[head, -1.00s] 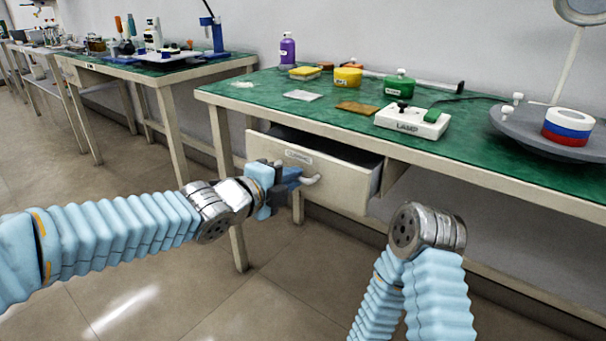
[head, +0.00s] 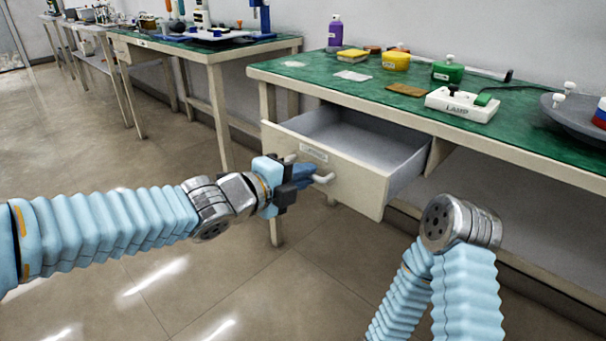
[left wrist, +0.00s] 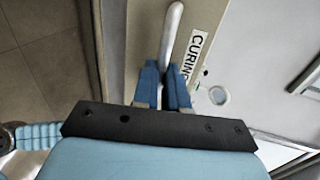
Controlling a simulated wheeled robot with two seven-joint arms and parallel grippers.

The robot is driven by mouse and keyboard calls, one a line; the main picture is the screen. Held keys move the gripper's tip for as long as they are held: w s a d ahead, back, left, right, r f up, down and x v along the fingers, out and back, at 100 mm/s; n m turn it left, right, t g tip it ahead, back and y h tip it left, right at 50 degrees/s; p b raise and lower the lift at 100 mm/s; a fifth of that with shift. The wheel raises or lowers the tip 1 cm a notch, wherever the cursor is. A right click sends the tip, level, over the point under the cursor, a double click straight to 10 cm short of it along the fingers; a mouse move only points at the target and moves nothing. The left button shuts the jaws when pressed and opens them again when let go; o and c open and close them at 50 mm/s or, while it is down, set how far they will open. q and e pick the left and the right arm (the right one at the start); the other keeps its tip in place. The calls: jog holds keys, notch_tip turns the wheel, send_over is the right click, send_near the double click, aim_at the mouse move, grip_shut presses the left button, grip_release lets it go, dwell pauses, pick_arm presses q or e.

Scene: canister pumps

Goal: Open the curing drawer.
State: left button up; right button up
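The curing drawer (head: 341,180) is a cream front with a grey interior, under the green-topped bench, and it stands well out from the bench. Its inside looks empty where I can see it. Its bar handle (head: 323,179) is pale and also shows in the left wrist view (left wrist: 173,38), beside the label reading "CURING" (left wrist: 193,57). My left gripper (head: 300,174) is at the handle; its blue fingers (left wrist: 166,88) are closed around the bar. My right arm is in the lower right of the head view; its gripper is not visible.
The bench (head: 420,118) carries a purple bottle (head: 335,31), yellow and green containers, and a white lamp box (head: 462,105). A second bench (head: 200,47) stands to the left. The floor in front of the drawer is clear.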

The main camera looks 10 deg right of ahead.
pick_arm(q)
jog(key=o, duration=0.4)
jog(key=shift+o, duration=0.2)
jog(key=p+v, duration=0.5)
jog(key=v, duration=0.8)
jog(key=shift+s+a, duration=0.2)
jog(key=shift+a, duration=0.1)
